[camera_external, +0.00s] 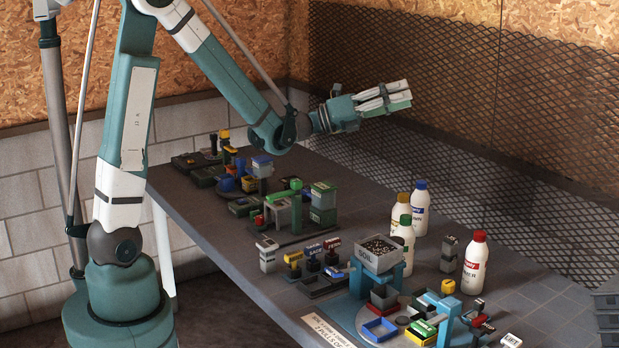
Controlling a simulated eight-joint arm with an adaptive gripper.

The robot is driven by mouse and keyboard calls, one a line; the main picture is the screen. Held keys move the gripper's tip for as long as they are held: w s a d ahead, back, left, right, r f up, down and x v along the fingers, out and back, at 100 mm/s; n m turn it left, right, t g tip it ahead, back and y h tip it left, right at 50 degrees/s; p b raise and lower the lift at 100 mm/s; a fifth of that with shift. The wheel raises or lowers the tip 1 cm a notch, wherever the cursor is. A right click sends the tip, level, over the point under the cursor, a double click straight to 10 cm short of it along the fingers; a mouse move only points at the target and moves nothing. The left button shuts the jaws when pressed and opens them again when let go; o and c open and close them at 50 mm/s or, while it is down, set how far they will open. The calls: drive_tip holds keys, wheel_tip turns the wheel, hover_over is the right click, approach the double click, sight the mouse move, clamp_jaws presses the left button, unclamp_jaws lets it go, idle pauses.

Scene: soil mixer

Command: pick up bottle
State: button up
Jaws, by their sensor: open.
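Several white bottles stand upright on the table. The blue-capped bottle (420,214) is at the back, with the yellow-capped bottle (398,209) just left of it. The green-capped bottle (405,245) is in front of these and overlaps the yellow-capped one in the picture. The red-capped bottle (474,266) stands apart to the right. My gripper (398,98) is open and empty, raised well above the table, with its fingers pointing right. It is above and left of the bottles in the picture and touches none.
A grey soil box (377,255) on a blue stand is left of the bottles. Several small blocks and trays spread along the table (215,225). A mesh screen (480,110) rises behind the table. Bare tabletop lies at the right (540,300).

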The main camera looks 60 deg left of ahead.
drive_tip(key=s+d+f+m+g+h+b, duration=0.1)
drive_tip(key=f+m+g, duration=0.4)
drive_tip(key=f, duration=0.8)
drive_tip(key=s+d+f+m+g+h+b, duration=0.1)
drive_tip(key=s+d+f+m+g+h, duration=0.2)
drive_tip(key=f+m, duration=0.7)
wheel_tip(320, 180, down, 3)
drive_tip(key=s+d+g, duration=0.1)
drive_tip(key=d+g, duration=0.1)
drive_tip(key=g, duration=0.1)
drive_tip(key=shift+d+f+h, duration=0.15)
drive_tip(key=shift+h, duration=0.25)
drive_tip(key=shift+f+b, duration=0.5)
drive_tip(key=shift+f, duration=0.65)
drive_tip(key=shift+f, duration=0.1)
